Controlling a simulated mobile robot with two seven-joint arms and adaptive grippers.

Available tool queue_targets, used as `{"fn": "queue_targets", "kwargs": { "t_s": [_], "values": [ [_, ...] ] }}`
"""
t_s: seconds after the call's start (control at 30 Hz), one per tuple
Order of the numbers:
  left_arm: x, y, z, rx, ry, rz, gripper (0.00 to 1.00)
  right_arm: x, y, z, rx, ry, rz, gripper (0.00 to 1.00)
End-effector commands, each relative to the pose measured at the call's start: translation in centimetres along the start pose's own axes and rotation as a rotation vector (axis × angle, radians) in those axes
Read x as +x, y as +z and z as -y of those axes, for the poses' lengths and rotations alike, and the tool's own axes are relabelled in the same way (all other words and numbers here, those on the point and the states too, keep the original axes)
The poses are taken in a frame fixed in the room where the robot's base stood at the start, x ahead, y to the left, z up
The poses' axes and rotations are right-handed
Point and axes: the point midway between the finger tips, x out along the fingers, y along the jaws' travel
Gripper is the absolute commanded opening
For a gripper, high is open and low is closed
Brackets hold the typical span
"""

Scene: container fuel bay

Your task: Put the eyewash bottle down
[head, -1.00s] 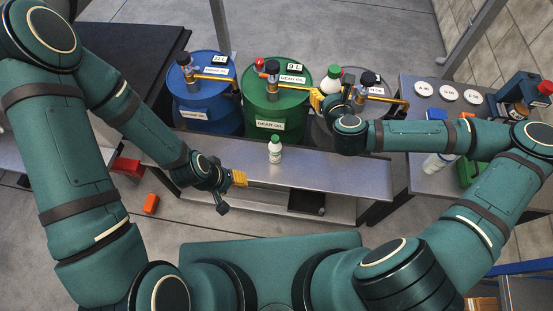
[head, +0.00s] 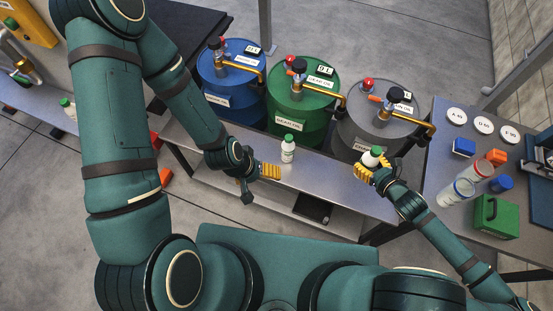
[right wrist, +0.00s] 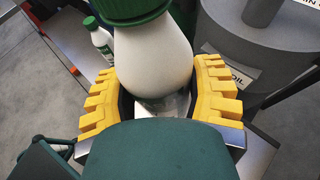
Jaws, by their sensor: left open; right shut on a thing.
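A white bottle with a green cap, taken as the eyewash bottle (head: 371,156), is in my right gripper (head: 375,173), above the right part of the metal bench (head: 345,192). In the right wrist view the bottle (right wrist: 155,60) stands between the yellow fingers of the right gripper (right wrist: 160,100), which are shut on it. Its base is hidden, so I cannot tell whether it touches the bench. A similar bottle (head: 288,149) stands upright on the bench. My left gripper (head: 258,173) is open and empty, just left of that bottle.
Blue (head: 231,75), green (head: 300,105) and grey (head: 375,125) drums with pumps stand behind the bench. The right table (head: 440,150) holds a green can (head: 495,217) and several containers. Another green-capped bottle (head: 68,107) is at far left. Bench surface between the bottles is clear.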

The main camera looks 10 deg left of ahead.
Motion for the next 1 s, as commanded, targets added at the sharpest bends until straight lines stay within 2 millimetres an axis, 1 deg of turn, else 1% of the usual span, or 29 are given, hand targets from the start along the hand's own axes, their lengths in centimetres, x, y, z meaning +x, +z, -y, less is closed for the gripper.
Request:
{"fn": "queue_targets", "kwargs": {
  "t_s": [0.03, 0.1, 0.3, 0.43, 0.7, 0.77, 1.0],
  "values": [
    [0.1, 0.1, 0.0, 0.000, 0.000, 0.001, 0.85, -0.2, -1.4, 0.2, -0.008, 0.022, -0.003, 0.12],
    [0.2, 0.1, 0.1, 0.001, 0.000, 0.002, 0.85, -0.5, -2.8, 0.3, -0.021, 0.046, -0.004, 0.12],
    [0.4, 0.2, 0.1, 0.002, 0.001, 0.004, 0.85, -1.8, -6.1, 1.4, -0.017, 0.034, -0.001, 0.12],
    [0.5, 0.2, 0.2, 0.002, 0.001, 0.005, 0.85, -2.5, -7.3, 2.3, -0.004, 0.001, 0.000, 0.12],
    [0.6, 0.3, 0.2, 0.002, 0.001, 0.006, 0.85, -2.7, -7.7, 2.5, -0.001, -0.012, 0.000, 0.12],
    [0.8, 0.3, 0.3, 0.002, 0.001, 0.007, 0.85, -2.5, -8.1, 2.5, -0.001, -0.011, 0.000, 0.12],
    [2.4, 1.0, 0.9, 0.006, 0.002, 0.021, 0.85, -0.8, -12.1, 2.5, 0.000, -0.010, -0.001, 0.12]
  ]
}}
